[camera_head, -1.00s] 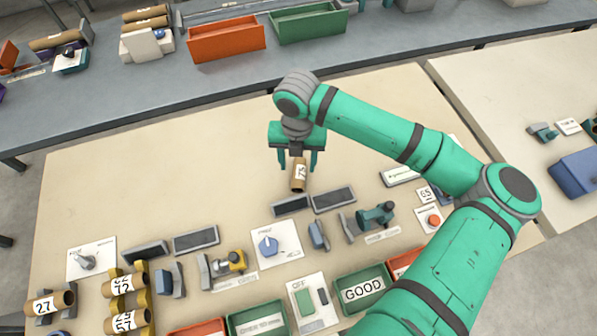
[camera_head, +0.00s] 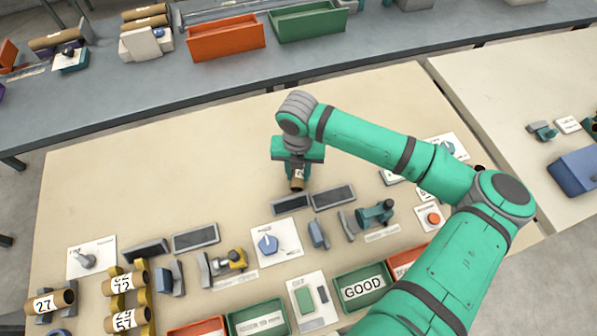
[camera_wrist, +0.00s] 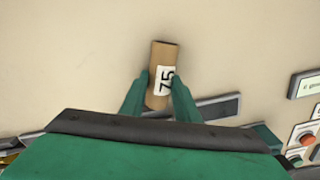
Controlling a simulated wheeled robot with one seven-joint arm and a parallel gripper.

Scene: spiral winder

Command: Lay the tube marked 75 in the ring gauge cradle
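The tube marked 75 is a short brown cardboard tube with a white label; it shows in the wrist view (camera_wrist: 160,62) and, mostly covered, in the head view (camera_head: 297,185). My gripper (camera_head: 297,179) is over it, with its two green fingers against the tube's sides, also in the wrist view (camera_wrist: 159,84). Whether the tube is lifted off the table I cannot tell. I cannot tell for sure which fixture is the ring gauge cradle. A teal device (camera_head: 376,214) and a yellow device (camera_head: 232,261), each beside grey plates, stand nearer the front; their small labels are unreadable.
Two dark grey pads (camera_head: 333,197) lie just in front of the tube. A blue-knob panel (camera_head: 268,244), a yellow rack (camera_head: 142,290) with tubes and a green GOOD bin (camera_head: 388,290) fill the front. The table's left and back are clear.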

